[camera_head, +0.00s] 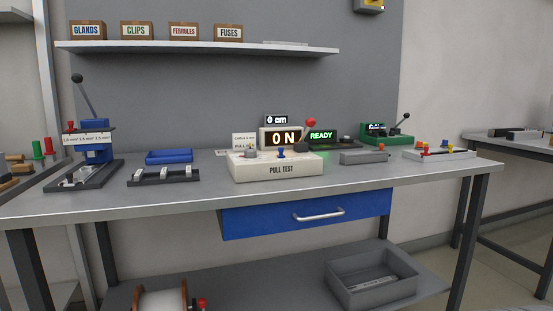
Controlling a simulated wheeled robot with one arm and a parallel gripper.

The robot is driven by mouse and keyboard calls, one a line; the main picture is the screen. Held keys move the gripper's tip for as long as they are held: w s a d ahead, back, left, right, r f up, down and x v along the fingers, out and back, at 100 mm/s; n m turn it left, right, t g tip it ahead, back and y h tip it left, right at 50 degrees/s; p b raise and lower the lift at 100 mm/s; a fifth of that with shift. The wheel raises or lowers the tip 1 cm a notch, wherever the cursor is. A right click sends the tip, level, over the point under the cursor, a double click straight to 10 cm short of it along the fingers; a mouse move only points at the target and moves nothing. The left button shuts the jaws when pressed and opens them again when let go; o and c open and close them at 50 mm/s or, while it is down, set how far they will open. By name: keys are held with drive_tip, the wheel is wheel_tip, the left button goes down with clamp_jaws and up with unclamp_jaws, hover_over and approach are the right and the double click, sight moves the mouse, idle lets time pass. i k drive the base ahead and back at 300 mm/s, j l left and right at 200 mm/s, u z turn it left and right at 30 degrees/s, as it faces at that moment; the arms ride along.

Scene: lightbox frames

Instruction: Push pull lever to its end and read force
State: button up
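The cream box marked PULL TEST (275,166) stands near the middle of the workbench. Behind it a display (283,138) reads "0 N", with a small "0 cm" display (277,120) above it. A lever with a red ball knob (311,123) rises at the right behind the box, leaning up and to the right; its base is partly hidden. A small blue knob (282,153) and a round grey part are on top of the box. My gripper is not in view.
The workbench (120,200) has clear room along its front edge. A blue lever press (94,140) stands left, with a blue tray (169,156) beside it. A green lever device (386,132) stands right. A shelf (200,48) with labelled boxes hangs above.

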sight(310, 122)
drive_tip(key=i+j+z, duration=0.2)
drive_tip(key=i+j, duration=0.25)
drive_tip(key=i+j+z, duration=0.2)
drive_tip(key=i+j, duration=0.2)
drive_tip(key=j, duration=0.3)
